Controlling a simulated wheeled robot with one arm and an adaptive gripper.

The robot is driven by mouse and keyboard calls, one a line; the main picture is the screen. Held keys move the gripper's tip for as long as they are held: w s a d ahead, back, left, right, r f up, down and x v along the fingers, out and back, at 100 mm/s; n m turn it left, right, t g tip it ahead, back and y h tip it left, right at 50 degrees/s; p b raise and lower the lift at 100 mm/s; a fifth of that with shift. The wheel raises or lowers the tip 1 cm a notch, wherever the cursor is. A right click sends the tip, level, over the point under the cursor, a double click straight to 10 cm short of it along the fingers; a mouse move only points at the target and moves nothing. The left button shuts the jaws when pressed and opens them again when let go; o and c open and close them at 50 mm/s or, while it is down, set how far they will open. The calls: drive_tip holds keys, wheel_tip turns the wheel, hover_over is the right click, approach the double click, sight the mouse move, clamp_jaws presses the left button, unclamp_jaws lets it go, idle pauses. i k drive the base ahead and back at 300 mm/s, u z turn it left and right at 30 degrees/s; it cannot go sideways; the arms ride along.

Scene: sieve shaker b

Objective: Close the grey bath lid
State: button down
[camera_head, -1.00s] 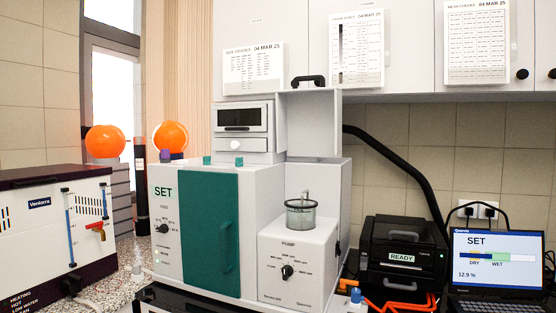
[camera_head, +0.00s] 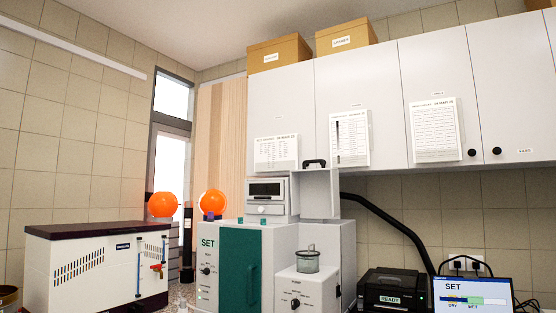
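A light grey upright panel (camera_head: 318,194) with a black handle (camera_head: 314,163) on its top edge stands at the back of the white-and-green machine (camera_head: 238,268), in the middle of the head view. It looks like a raised lid, but I cannot tell for sure that it is the bath lid. A white bath-like box (camera_head: 85,272) with gauges and a red tap stands at the left; its flat dark purple top (camera_head: 88,230) looks shut. My gripper is not in view.
A black printer (camera_head: 390,288) and a laptop (camera_head: 472,293) stand at the right. White wall cabinets (camera_head: 360,80) hang above.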

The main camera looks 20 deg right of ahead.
sight(314, 193)
drive_tip(key=z, duration=0.9)
drive_tip(key=i, duration=1.65)
drive_tip(key=u, duration=0.8)
